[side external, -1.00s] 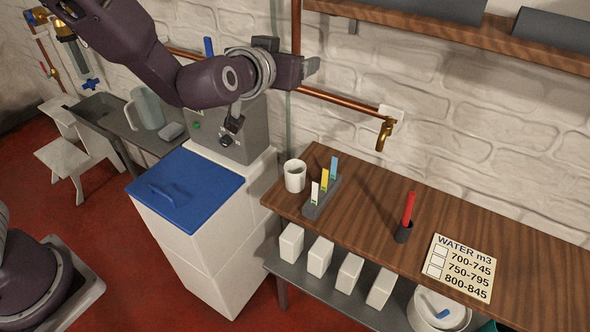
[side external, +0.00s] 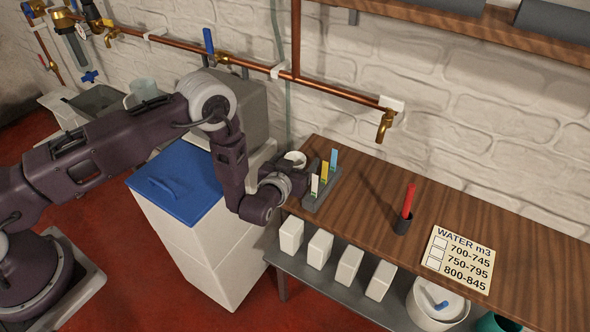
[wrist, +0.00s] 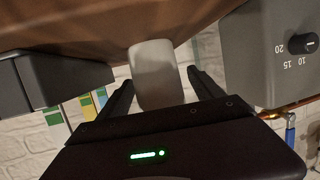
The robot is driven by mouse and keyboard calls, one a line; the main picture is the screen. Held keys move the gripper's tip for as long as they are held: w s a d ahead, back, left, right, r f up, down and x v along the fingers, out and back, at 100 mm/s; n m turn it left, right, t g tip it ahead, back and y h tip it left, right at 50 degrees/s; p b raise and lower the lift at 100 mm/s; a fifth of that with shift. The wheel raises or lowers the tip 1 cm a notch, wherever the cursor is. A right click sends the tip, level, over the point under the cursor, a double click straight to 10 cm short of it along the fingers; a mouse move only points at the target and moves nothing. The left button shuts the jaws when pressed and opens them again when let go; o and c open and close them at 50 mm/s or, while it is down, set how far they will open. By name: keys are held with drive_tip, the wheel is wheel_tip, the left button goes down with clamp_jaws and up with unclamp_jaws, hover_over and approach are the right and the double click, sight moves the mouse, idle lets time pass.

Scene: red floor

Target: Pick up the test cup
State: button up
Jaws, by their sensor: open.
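The test cup is a small white cup (side external: 295,158) at the left end of the wooden table. In the side view my gripper (side external: 280,172) is low at the table's left end, in front of the cup, and hides most of it; only the rim shows. In the wrist view the cup (wrist: 153,72) stands between the two dark fingers of my gripper (wrist: 158,85), which are open with one on each side. I cannot tell whether either finger touches it.
A grey holder (side external: 321,190) with white, yellow and blue strips stands close right of the cup. A red marker (side external: 408,201) in a dark stand and a WATER card (side external: 458,259) are farther right. A grey box with a dial (wrist: 270,50) is close by.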

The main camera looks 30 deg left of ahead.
drive_tip(key=shift+w+a+f, duration=0.1)
drive_tip(key=shift+w+f, duration=0.05)
drive_tip(key=shift+w, duration=0.45)
drive_tip(key=c, duration=1.4)
